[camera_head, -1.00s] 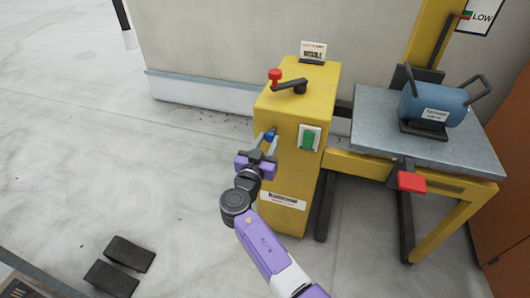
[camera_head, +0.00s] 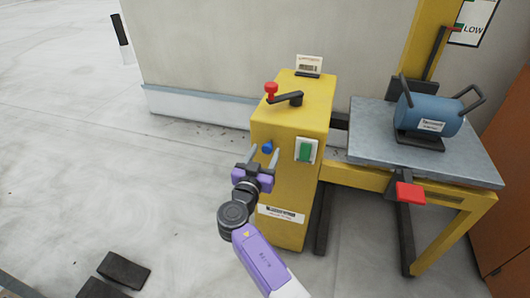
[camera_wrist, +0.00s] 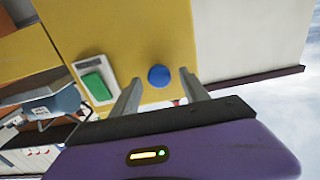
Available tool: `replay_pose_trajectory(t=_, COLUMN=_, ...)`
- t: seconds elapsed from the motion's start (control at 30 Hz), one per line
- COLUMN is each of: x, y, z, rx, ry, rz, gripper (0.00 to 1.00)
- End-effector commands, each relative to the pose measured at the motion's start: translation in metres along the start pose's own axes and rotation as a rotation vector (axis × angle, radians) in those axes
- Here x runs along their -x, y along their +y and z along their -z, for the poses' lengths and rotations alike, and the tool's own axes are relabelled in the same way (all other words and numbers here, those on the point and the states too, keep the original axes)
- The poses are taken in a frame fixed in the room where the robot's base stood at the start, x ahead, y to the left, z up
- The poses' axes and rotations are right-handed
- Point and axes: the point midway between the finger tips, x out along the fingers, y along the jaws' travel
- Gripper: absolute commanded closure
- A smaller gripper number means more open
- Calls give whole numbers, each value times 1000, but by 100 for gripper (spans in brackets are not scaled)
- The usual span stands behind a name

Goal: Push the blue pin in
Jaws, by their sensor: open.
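The blue pin (camera_head: 267,147) sticks out of the front face of the yellow cabinet (camera_head: 283,180), left of a green button. Its round end also shows in the wrist view (camera_wrist: 159,76), between the two finger lines and beyond the tips. My gripper (camera_head: 263,153) is open and empty, just in front of the cabinet face. Its fingers lie on either side of the pin in the picture, a little below it in the head view. I cannot tell the exact gap between the fingertips and the face.
A green button (camera_head: 305,150) on a white plate is right of the pin. A red knob (camera_head: 271,88) and black crank (camera_head: 290,98) sit on top of the cabinet. A grey table (camera_head: 425,150) carries a blue cylinder (camera_head: 430,115) with handles. A red pedal (camera_head: 410,192) juts out below.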

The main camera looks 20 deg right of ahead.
Motion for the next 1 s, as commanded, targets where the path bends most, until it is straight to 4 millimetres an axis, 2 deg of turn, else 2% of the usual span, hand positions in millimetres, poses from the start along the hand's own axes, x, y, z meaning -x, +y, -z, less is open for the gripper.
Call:
replay_pose_trajectory(t=0.3, x=51, y=-1, z=0, rx=-1, ry=-1, rz=4, gripper=47)
replay_pose_trajectory(t=0.43, x=64, y=-1, z=0, rx=-1, ry=-1, rz=3, gripper=47)
replay_pose_trajectory(t=0.6, x=71, y=0, z=0, rx=0, ry=-1, rz=1, gripper=47)
replay_pose_trajectory(t=1.0, x=71, y=0, z=0, rx=0, ry=-1, rz=1, gripper=47)
